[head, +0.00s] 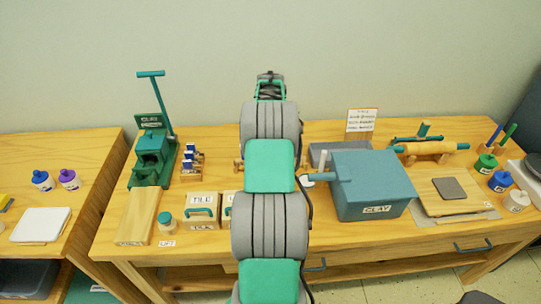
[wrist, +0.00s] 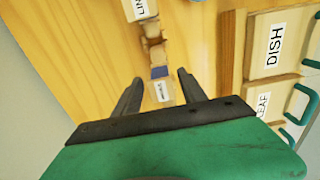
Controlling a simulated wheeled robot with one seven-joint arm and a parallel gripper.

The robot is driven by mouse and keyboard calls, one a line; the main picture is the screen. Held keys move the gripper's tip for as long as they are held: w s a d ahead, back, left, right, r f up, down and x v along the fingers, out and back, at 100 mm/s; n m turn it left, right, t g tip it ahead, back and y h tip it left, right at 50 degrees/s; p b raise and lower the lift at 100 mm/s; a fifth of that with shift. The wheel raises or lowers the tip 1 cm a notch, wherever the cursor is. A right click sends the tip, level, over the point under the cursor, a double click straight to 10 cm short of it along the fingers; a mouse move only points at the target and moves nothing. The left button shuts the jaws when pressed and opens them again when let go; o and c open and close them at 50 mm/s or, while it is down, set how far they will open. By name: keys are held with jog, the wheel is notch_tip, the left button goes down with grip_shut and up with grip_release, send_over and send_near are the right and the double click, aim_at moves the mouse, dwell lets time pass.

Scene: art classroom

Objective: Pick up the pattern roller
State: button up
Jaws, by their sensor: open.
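In the wrist view, my gripper (wrist: 160,76) is open, its two dark fingers apart. A small item with a blue-grey part (wrist: 159,72) and a white label lies between the fingertips, in line with a wooden piece beyond it. It may be the pattern roller, but its label is too small to read. I cannot tell whether the fingers reach down around it or are above it; no contact shows. A white block labelled "LIN…" (wrist: 140,9) is further along the same row, cut off by the frame.
Wooden moulds labelled "DISH" (wrist: 275,45) and "LEAF" (wrist: 265,103), with teal handles, sit close on the right. In the head view, a teal clay box (head: 372,185) stands right of my arm, a green press (head: 152,160) left. A rolling pin (head: 430,148) lies at the right.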

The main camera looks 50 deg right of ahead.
notch_tip(320, 180, down, 5)
jog(key=shift+r+p, duration=0.2)
jog(key=shift+p, duration=0.4)
grip_shut()
